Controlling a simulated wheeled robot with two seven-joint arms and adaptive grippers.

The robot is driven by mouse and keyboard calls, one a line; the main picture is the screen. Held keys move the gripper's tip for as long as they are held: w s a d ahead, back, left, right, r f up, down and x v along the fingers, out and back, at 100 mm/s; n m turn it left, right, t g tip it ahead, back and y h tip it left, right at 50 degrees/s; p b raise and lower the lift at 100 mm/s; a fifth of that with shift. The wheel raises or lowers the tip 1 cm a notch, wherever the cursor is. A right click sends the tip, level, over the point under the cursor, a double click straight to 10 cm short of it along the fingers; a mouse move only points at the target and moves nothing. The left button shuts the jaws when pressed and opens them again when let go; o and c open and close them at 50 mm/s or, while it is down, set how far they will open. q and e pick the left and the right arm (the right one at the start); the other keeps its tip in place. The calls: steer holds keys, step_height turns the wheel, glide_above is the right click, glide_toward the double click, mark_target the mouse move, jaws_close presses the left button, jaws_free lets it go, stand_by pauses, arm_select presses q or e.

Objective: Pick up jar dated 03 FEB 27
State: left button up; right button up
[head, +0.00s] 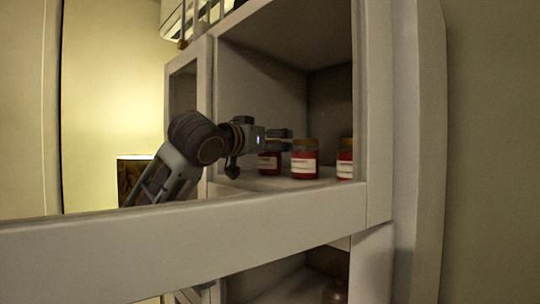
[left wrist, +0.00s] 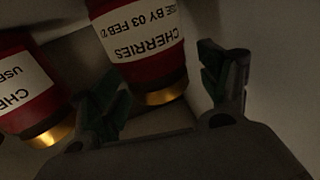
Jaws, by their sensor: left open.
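My left gripper (head: 288,139) is inside the open cabinet, by the tops of the jars, with its fingers apart. In the left wrist view, upside down, a red jar with a gold lid (left wrist: 145,50) lies ahead, roughly between the spread fingers. Its white label reads CHERRIES and "USE BY 03 FEB 2", with the last digit cut off or unclear. In the head view three red jars stand upright in a row: a left one (head: 269,162) partly behind the gripper, a middle one (head: 305,160) and a right one (head: 345,160). I cannot tell which is the dated one there. My right gripper is not in view.
A second cherries jar (left wrist: 25,90) is close beside the left finger in the left wrist view; its date is out of sight. The cabinet's front post (head: 376,110) hides part of the right jar. A lower shelf (head: 290,285) holds a dark round object.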

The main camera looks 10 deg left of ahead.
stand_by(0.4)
arm_select(q)
steer(key=c, duration=1.2)
steer(key=shift+r, duration=0.2)
steer(key=shift+c, duration=0.2)
steer(key=shift+r+b, duration=0.7)
steer(key=shift+r, duration=4.1)
